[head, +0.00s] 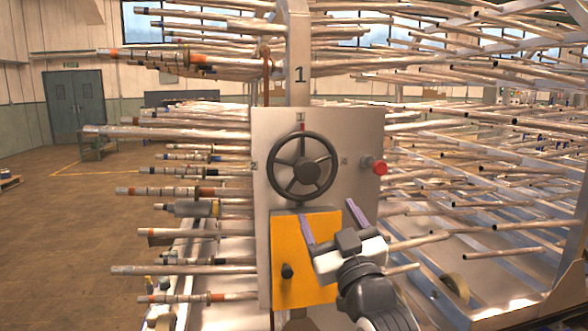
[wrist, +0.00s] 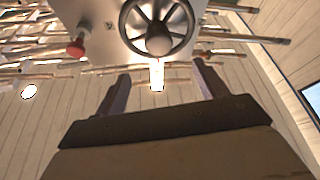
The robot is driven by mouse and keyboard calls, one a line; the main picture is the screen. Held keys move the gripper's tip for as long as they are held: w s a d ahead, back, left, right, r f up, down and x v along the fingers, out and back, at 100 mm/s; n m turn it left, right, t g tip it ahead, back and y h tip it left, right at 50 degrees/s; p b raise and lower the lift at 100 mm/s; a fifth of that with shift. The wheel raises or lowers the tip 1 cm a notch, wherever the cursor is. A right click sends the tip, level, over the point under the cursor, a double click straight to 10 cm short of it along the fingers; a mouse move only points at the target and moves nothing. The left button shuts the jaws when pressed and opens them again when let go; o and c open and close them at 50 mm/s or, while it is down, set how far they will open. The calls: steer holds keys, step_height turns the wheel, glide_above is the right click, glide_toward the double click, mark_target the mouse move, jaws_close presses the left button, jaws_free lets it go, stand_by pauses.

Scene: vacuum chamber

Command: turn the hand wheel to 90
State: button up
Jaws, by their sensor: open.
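The hand wheel (head: 332,171) is a dark, spoked wheel with a round hub, on the upper part of a light metal panel (head: 358,128). A small red mark shows just above its rim. In the wrist view the hand wheel (wrist: 186,36) is at the top, partly cut off by the frame edge. My gripper (head: 332,221) is below the wheel, in front of the orange plate. Its two purple-grey fingers are apart with nothing between them. In the wrist view my gripper (wrist: 158,80) points toward the wheel, apart from it.
A red knob (head: 380,168) sticks out on the panel's right side, and shows in the wrist view (wrist: 76,47). An orange plate (head: 292,248) with a black knob (head: 287,271) is below the wheel. Racks of metal tubes (head: 470,150) crowd both sides. Open floor (head: 70,240) lies left.

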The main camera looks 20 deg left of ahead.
mark_target(310, 175)
steer(key=p+x, duration=0.6)
steer(key=x, duration=0.7)
steer(key=shift+w+a+r, duration=0.15)
steer(key=shift+w, duration=0.15)
steer(key=c, duration=1.4)
steer(key=shift+o, duration=0.2)
